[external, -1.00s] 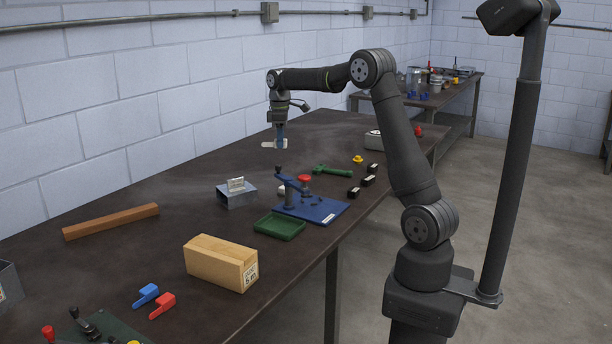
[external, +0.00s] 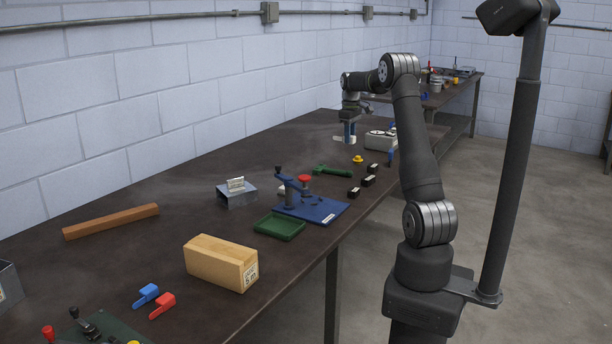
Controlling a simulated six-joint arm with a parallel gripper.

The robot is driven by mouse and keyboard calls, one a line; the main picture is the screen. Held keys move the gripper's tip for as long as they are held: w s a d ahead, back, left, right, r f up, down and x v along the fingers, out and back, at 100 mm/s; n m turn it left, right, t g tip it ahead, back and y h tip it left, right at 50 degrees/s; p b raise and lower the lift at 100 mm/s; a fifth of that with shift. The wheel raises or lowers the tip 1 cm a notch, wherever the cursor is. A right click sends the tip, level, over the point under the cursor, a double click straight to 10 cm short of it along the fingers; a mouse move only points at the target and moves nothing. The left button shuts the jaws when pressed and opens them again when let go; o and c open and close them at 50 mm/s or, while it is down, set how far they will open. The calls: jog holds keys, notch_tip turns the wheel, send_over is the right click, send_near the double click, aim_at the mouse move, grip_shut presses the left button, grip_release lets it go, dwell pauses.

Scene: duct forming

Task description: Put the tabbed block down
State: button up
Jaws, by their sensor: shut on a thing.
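A pale grey box (external: 381,141) stands just right of my gripper. A yellow knob (external: 358,159), a green tool (external: 332,171) and small black blocks (external: 369,180) lie nearer. A blue fixture (external: 318,209) and green tray (external: 280,227) follow. Bench left of the gripper is clear.

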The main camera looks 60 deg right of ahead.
notch_tip(320, 180, down, 8)
send_over(319, 187)
notch_tip(319, 187, down, 7)
jog(key=shift+r, duration=0.1)
jog(key=shift+f, duration=2.05)
jog(key=o, duration=1)
jog(key=shift+f, duration=0.1)
notch_tip(319, 187, up, 12)
